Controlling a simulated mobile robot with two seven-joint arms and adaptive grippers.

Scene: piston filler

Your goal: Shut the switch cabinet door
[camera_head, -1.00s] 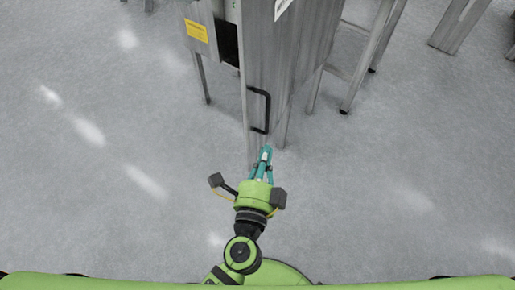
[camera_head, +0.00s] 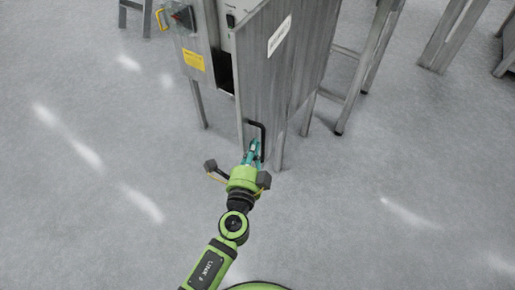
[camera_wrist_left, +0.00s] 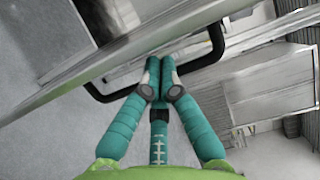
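The switch cabinet door (camera_head: 285,75) is a grey metal panel standing open, its free edge toward me. A dark opening (camera_head: 225,72) shows to its left, beside the cabinet front (camera_head: 192,40). A black bow handle (camera_head: 263,133) sits low near the door's free edge. My left gripper (camera_head: 253,148) is at the handle's lower part. In the left wrist view its teal fingertips (camera_wrist_left: 159,68) are together and cross the handle (camera_wrist_left: 205,60), hiding its middle. The bar runs out on both sides of the fingers, and I cannot tell whether they touch it. My right gripper is out of view.
Metal legs of other equipment (camera_head: 372,60) stand to the right. The floor (camera_head: 400,220) is clear at left and right.

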